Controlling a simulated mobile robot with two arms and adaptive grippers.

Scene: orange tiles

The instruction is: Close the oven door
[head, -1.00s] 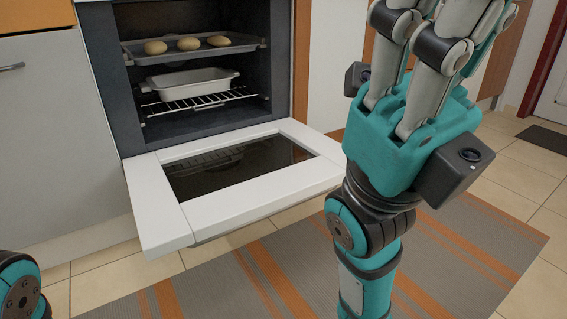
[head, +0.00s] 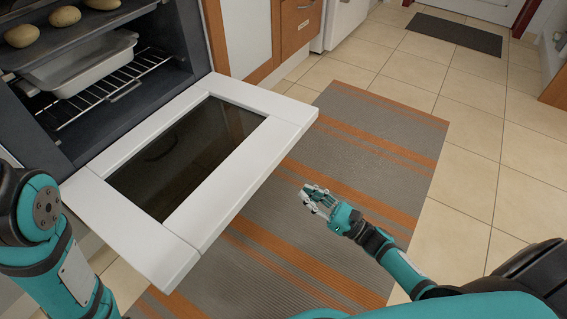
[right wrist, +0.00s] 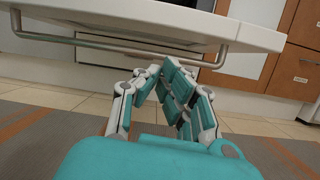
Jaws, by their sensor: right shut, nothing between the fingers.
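The oven door (head: 250,100) is open and lies flat, with a white frame and a dark glass pane (head: 185,155). Its grey bar handle (right wrist: 120,52) shows in the right wrist view, on the face turned downward. My right gripper (head: 309,194) is shut and empty, apart from the door, out in front of its front edge. In the right wrist view the fingers (right wrist: 165,80) point toward the door, below its edge and near the handle. My left arm comes in at the lower left, beside the door; its gripper is out of view.
The oven cavity holds a tray with several potato-like items (head: 66,16), a white dish (head: 85,65) and a wire rack (head: 115,90). A grey and orange striped rug (head: 385,125) lies below. Open tiled floor (head: 455,160) is at the right.

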